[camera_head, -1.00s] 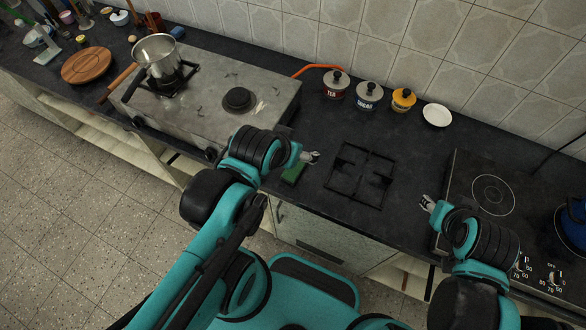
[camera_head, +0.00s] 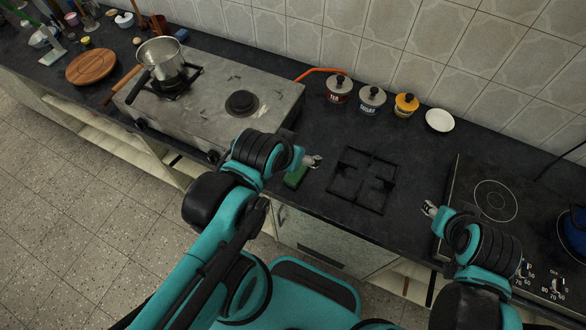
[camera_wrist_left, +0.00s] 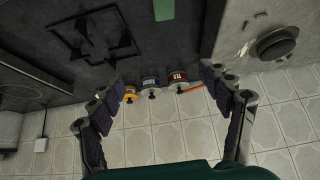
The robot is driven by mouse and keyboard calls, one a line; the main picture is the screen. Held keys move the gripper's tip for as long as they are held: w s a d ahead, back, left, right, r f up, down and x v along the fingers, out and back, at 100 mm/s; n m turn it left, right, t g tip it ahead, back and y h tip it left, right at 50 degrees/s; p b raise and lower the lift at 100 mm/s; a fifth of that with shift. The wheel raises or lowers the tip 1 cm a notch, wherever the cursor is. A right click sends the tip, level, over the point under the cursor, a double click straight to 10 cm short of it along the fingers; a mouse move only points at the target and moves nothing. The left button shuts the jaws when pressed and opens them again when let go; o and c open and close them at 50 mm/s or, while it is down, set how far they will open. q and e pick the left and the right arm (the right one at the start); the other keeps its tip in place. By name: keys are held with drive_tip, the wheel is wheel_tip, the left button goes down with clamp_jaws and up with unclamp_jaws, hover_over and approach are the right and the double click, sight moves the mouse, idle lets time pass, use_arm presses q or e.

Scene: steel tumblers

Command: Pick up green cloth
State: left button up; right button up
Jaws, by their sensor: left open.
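The green cloth (camera_head: 296,177) lies on the dark countertop near its front edge, between the steel stove and the black burner grate. In the head view it is partly hidden by my left arm. It also shows at the top edge of the left wrist view (camera_wrist_left: 164,10), cut off by the frame. My left gripper (camera_head: 313,161) is just above and beside the cloth, apart from it. Its two fingers are spread with nothing between them in the left wrist view (camera_wrist_left: 163,84). My right gripper (camera_head: 430,209) is by the right hob, far from the cloth; its jaws are too small to read.
The steel stove (camera_head: 215,88) with a pot (camera_head: 160,57) stands left. The black grate (camera_head: 362,180) lies right of the cloth. Tea, sugar and yellow canisters (camera_head: 405,105) and a white saucer (camera_head: 439,120) stand by the tiled wall. A hob (camera_head: 492,230) is at right.

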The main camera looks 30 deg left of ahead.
idle(0.4)
use_arm(q)
drive_tip(key=o, duration=0.5)
drive_tip(key=w+f+n+g, duration=0.2)
drive_tip(key=f+n, duration=0.2)
drive_tip(key=n, duration=0.1)
drive_tip(key=w+a+f+n+g+b, duration=0.1)
drive_tip(key=w+f+n+g, duration=0.1)
drive_tip(key=f+n, duration=0.2)
drive_tip(key=w+a+f+n+g+b, duration=0.1)
drive_tip(key=w+f+n+g, duration=0.1)
drive_tip(key=n, duration=0.5)
wheel_tip(320, 180, down, 3)
drive_tip(key=shift+a+r+g, duration=0.1)
drive_tip(key=shift+r+g, duration=0.1)
drive_tip(key=shift+g, duration=0.3)
drive_tip(key=shift+f+n, duration=0.35)
drive_tip(key=shift+n, duration=0.15)
wheel_tip(320, 180, down, 3)
drive_tip(key=shift+s+r+b, duration=0.1)
drive_tip(key=shift+r+b, duration=0.05)
drive_tip(key=shift+b, duration=0.5)
drive_tip(key=f+b, duration=0.2)
drive_tip(key=f, duration=0.3)
drive_tip(key=shift+a+f+b, duration=0.1)
drive_tip(key=shift+a+b, duration=0.15)
drive_tip(key=shift+b, duration=0.15)
